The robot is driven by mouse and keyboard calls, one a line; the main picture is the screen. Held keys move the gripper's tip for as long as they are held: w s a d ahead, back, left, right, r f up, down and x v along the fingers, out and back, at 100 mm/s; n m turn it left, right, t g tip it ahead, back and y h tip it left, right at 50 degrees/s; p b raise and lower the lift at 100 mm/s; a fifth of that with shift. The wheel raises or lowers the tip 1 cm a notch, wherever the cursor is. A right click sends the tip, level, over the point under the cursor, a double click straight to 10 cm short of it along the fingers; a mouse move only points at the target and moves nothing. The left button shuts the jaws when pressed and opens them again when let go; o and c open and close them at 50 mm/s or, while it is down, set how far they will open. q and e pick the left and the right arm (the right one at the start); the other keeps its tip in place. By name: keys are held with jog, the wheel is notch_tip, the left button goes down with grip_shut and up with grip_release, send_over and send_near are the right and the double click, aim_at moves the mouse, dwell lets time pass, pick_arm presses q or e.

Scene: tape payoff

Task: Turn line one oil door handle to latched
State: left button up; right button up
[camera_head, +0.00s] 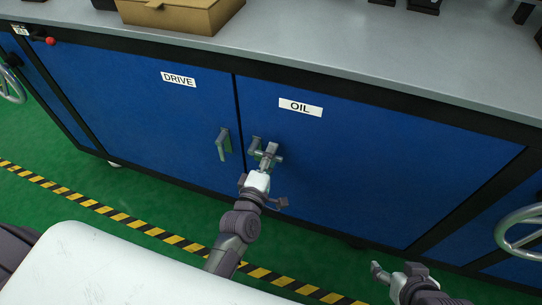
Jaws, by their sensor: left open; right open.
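The oil door (370,165) is a blue panel with a white OIL label (300,107), and it looks closed. Its grey handle (256,141) is near the door's left edge, partly hidden by my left gripper (266,153). The handle's exact angle is hard to tell. My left gripper is open right at the handle; I cannot tell whether it touches it. My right gripper (394,269) is open and empty at the lower right, low in front of the cabinet and away from the handle.
The drive door (140,105) is left of the oil door, with a similar grey handle (224,143) hanging down close to my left gripper. A handwheel (522,232) is at the right edge. A cardboard box (180,14) sits on the grey top. Yellow-black tape (120,217) crosses the green floor.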

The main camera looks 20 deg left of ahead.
pick_arm(q)
grip_shut()
dwell(0.4)
